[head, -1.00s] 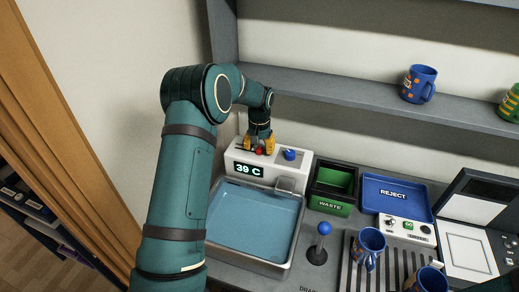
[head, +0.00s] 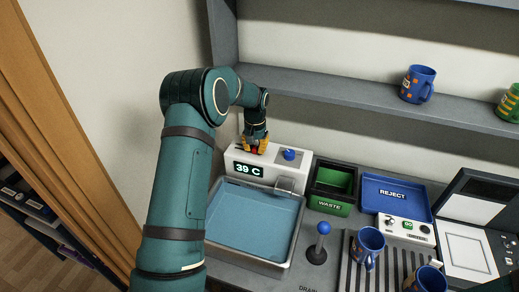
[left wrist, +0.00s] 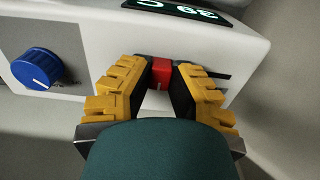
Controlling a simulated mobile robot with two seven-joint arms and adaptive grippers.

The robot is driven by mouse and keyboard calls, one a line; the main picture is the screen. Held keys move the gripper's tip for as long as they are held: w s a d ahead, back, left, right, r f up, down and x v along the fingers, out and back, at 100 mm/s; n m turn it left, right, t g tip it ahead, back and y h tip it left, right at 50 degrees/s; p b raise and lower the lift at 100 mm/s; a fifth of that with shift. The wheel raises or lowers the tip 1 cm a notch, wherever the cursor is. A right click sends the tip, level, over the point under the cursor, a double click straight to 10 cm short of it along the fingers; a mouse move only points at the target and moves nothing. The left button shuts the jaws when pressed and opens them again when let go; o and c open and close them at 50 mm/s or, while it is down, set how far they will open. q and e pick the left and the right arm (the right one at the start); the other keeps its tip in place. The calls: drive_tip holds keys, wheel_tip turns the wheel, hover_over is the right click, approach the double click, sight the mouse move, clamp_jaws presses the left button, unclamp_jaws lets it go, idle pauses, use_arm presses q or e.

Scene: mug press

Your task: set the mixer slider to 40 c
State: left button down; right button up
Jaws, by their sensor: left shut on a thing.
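The white mixer unit (head: 238,157) stands behind the basin, and its display (head: 248,170) reads 39 C. The display also shows upside down in the left wrist view (left wrist: 180,10). The red slider knob (left wrist: 161,72) sits on the unit's top, with part of its dark slot visible beside it. My left gripper (head: 255,148) is over the unit, its yellow fingers on both sides of the red knob; it also shows in the left wrist view (left wrist: 160,82). It is shut on the knob. My right gripper is not in view.
A blue knob (head: 289,154) is on the same unit, right of the slider. The basin (head: 207,230) of water lies in front. A green waste bin (head: 330,208), a blue reject tray (head: 398,181) and a blue-topped lever (head: 323,228) stand to the right. A shelf (head: 330,93) runs above.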

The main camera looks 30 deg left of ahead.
use_arm(q)
drive_tip(key=shift+s+a+f, duration=0.1)
drive_tip(key=shift+s+a, duration=0.1)
drive_tip(key=shift+a, duration=0.4)
drive_tip(key=shift+s+a, duration=0.2)
drive_tip(key=shift+a, duration=0.4)
drive_tip(key=c, duration=0.9)
unclamp_jaws()
drive_tip(key=shift+o, duration=0.2)
drive_tip(key=shift+a, duration=0.1)
drive_tip(key=shift+w, duration=0.1)
wheel_tip(320, 180, up, 12)
